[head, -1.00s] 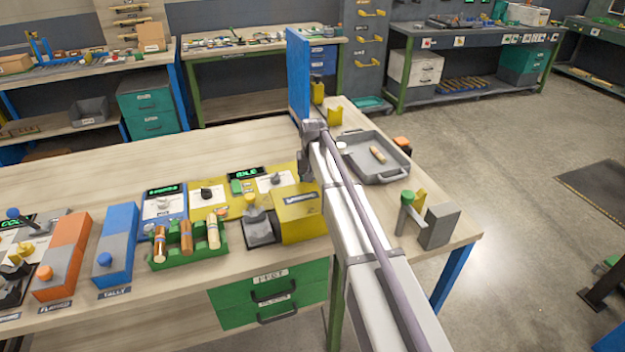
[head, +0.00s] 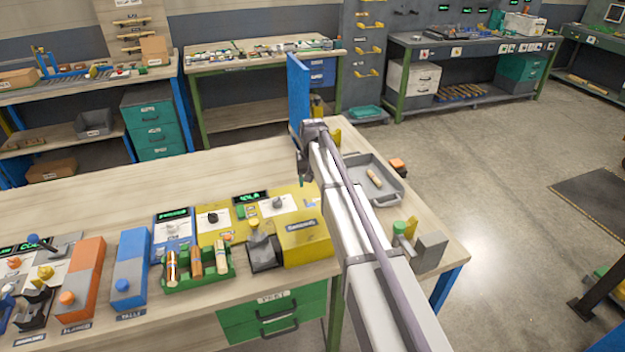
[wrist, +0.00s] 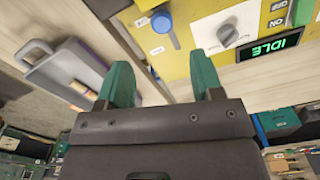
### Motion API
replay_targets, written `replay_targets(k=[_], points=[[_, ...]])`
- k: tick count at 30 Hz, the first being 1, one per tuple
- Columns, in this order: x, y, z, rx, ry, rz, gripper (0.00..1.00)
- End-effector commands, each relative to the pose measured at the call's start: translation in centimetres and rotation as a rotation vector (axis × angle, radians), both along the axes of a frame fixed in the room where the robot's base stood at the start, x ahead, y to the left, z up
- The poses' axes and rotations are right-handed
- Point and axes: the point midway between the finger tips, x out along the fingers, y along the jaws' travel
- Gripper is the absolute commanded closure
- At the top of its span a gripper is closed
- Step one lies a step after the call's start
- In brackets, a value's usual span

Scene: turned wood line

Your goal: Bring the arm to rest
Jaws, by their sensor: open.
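My arm reaches away over the wooden bench (head: 110,190) in the head view. My gripper (head: 304,172) is at its far end, above the bench top near the blue upright panel and left of the grey tray. In the wrist view my gripper (wrist: 160,82) shows two green fingers set wide apart with nothing between them. Beyond the fingers is a yellow machine panel (wrist: 207,14) with a blue button, a grey knob and a display reading IDLE. The fingertips look clear of it.
The grey tray (head: 393,190) holds a wooden turned piece. A green rack (head: 212,274) holds several turned pieces, beside the yellow machine (head: 305,243), blue block (head: 130,262) and orange block (head: 86,262). A blue panel (head: 299,92) stands near my gripper.

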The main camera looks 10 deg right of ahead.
Motion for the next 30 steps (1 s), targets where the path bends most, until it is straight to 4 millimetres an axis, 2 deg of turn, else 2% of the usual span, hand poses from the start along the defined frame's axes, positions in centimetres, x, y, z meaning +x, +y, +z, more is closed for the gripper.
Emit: replay_targets(k=[4,5,7,8,11,12,15,18,21,30], points=[[-0.1,0.0,-0.1,0.0,0.0,0.012,0.4],[-0.7,0.0,-0.1,0.0,0.0,0.022,0.4],[-3.9,0.1,-0.1,0.0,0.0,0.042,0.4],[-5.9,0.1,-0.1,0.0,0.0,0.052,0.4],[-14.3,0.3,-0.1,-0.001,0.0,0.087,0.4],[-17.8,0.5,-0.1,-0.001,-0.001,0.101,0.4],[-25.5,0.7,-0.1,-0.001,-0.001,0.125,0.4],[-30.3,0.8,-0.1,-0.001,-0.001,0.135,0.4],[-32.0,0.9,-0.1,-0.001,-0.001,0.136,0.4],[-31.7,1.0,-0.1,-0.001,-0.001,0.137,0.4]])
